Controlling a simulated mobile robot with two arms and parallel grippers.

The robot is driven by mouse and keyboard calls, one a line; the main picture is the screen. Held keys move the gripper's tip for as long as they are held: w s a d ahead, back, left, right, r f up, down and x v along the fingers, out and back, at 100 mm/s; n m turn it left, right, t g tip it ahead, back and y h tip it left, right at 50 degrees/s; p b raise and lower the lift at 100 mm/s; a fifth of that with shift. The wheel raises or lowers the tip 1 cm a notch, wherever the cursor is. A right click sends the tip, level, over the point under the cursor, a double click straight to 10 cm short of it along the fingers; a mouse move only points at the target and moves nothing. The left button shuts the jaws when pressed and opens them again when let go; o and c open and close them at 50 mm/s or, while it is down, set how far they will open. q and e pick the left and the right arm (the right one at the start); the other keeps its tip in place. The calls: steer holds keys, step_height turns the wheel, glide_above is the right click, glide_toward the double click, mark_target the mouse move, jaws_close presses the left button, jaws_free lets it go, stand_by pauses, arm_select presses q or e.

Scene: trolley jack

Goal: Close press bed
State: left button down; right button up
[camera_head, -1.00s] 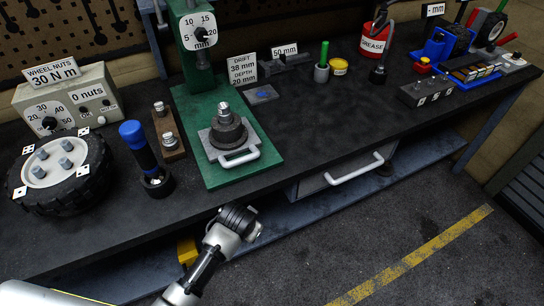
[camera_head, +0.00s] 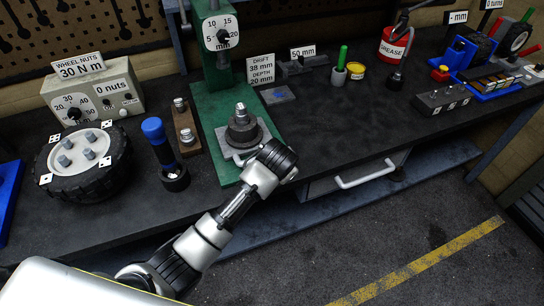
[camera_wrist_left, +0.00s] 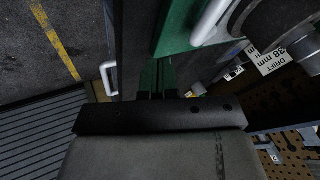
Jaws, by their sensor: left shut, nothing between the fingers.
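The press bed (camera_head: 222,139) is a grey plate on the green press base (camera_head: 231,174), carrying a dark stepped round part with a metal stud (camera_head: 242,130). Its white handle (camera_head: 238,159) faces the front and is partly covered by my left wrist in the head view. In the left wrist view the handle (camera_wrist_left: 210,22) shows at the top, right of my left gripper (camera_wrist_left: 157,68). The gripper's fingers are together and empty, near the green base. I cannot tell whether they touch anything. In the head view the fingers are hidden by my wrist.
A blue-handled tool (camera_head: 160,148) and a wheel (camera_head: 84,162) stand left of the press. The press column (camera_head: 219,70) rises behind the bed. A drawer with a white handle (camera_head: 366,174) is under the bench to the right.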

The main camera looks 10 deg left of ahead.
arm_select(q)
steer(key=w+a+f, duration=0.1)
steer(key=w+a+f+p, duration=0.1)
steer(key=w, duration=0.1)
steer(key=shift+w+a, duration=0.15)
steer(key=shift+w+a+f, duration=0.25)
steer(key=shift+w+a, duration=0.05)
arm_select(e)
steer(key=shift+r, duration=0.8)
